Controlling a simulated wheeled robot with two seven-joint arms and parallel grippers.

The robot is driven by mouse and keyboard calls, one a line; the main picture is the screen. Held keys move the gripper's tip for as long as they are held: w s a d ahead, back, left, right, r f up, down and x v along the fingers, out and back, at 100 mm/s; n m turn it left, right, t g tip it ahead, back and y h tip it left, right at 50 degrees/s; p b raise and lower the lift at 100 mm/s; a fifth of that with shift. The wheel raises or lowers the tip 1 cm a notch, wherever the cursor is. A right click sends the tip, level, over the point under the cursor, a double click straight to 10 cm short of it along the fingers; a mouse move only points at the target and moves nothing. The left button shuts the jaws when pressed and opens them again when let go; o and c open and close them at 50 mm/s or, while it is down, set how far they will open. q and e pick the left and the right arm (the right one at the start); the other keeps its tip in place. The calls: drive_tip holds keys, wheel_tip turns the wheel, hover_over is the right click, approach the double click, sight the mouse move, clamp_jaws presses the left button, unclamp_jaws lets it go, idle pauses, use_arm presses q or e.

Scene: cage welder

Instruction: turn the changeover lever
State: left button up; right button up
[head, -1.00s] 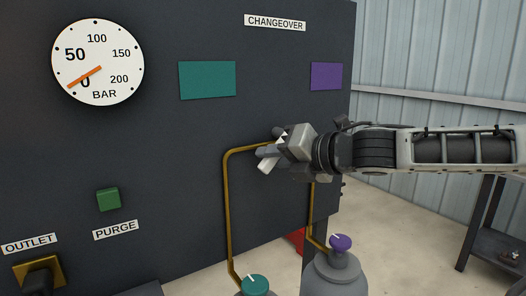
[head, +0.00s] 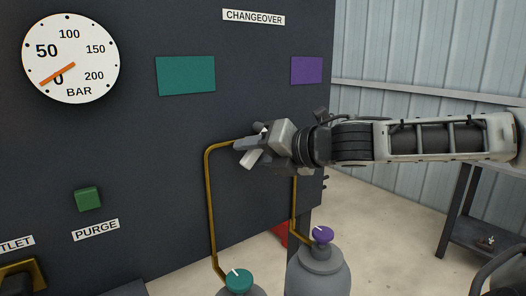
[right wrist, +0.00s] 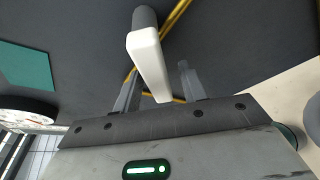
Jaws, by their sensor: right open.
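The changeover lever (right wrist: 150,62) shows in the right wrist view as a white bar with a dark grey rounded end. My right gripper (right wrist: 157,88) is open there, with one finger on each side of the bar in the picture. Whether a finger touches it I cannot tell. In the head view my right gripper (head: 246,149) is at the dark panel, below the CHANGEOVER label (head: 254,17). A white part of the lever (head: 251,158) shows at its fingers; the rest is hidden behind the hand. My left gripper is not in view.
The panel carries a teal plate (head: 186,76), a purple plate (head: 307,70), a gauge (head: 71,58) reading near 0 and a green PURGE button (head: 88,199). Brass pipes (head: 210,200) run down to bottles with teal (head: 238,280) and purple (head: 322,235) knobs. A dark table (head: 480,225) stands at right.

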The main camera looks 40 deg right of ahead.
drive_tip(key=shift+s+d+r, duration=0.1)
drive_tip(key=shift+s, duration=0.35)
use_arm(q)
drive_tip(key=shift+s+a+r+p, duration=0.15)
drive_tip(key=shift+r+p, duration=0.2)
drive_tip(key=shift+p, duration=0.75)
use_arm(e)
drive_tip(key=v, duration=1.5)
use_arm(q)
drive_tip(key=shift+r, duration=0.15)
